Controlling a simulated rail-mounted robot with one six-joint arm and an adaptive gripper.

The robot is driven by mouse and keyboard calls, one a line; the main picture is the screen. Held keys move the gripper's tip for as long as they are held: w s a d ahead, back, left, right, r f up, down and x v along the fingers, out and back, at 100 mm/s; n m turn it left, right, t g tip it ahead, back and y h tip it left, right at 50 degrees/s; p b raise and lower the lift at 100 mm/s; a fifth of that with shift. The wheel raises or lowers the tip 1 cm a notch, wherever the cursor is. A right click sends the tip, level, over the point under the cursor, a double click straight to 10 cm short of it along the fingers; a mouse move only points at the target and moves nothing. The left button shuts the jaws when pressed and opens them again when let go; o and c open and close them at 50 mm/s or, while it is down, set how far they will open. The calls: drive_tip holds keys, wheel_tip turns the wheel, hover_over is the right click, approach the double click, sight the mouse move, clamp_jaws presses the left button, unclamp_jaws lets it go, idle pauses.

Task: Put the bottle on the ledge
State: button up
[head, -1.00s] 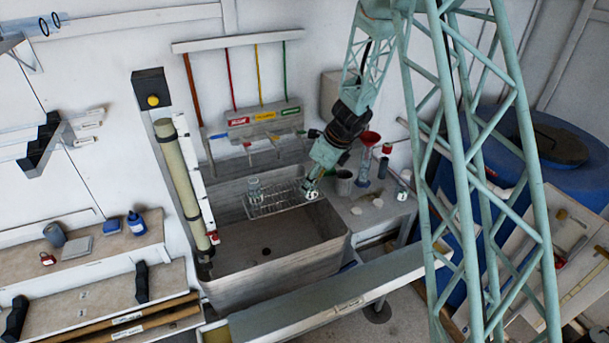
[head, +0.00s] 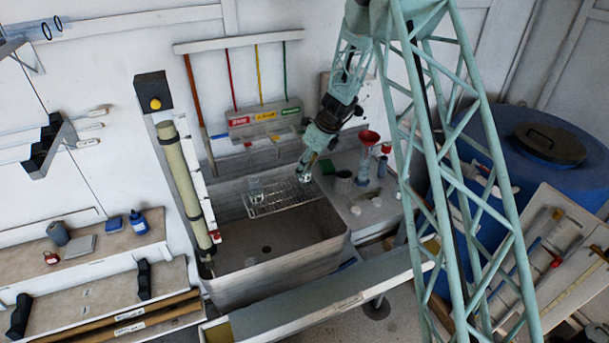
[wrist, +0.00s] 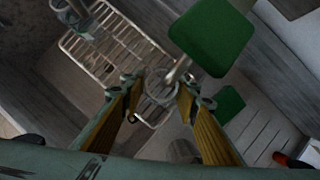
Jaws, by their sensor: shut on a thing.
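My gripper (wrist: 158,88) points down at the back right of the sink, over the wire rack (head: 284,197). Its yellow-padded fingers, seen in the wrist view, are shut on a small clear glass vessel (wrist: 160,92), which may be the bottle. The fingers partly hide it, and its lower end is unclear. The rack (wrist: 118,50) lies beneath it in the wrist view.
A clear glass beaker (head: 255,187) stands on the rack's left part. A green square (wrist: 212,35) lies close to the fingers. The sink (head: 262,249) is open below.

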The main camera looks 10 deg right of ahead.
drive_tip(key=shift+f, duration=1.7)
drive_tip(key=shift+f+b, duration=0.2)
drive_tip(key=shift+b, duration=0.15)
drive_tip(key=o, duration=0.8)
drive_tip(key=shift+r, duration=0.15)
drive_tip(key=shift+s+d+r, duration=0.15)
drive_tip(key=shift+d+r, duration=0.05)
drive_tip(key=shift+r, duration=0.5)
drive_tip(key=shift+p+v, duration=0.6)
drive_tip(key=shift+v, duration=4.65)
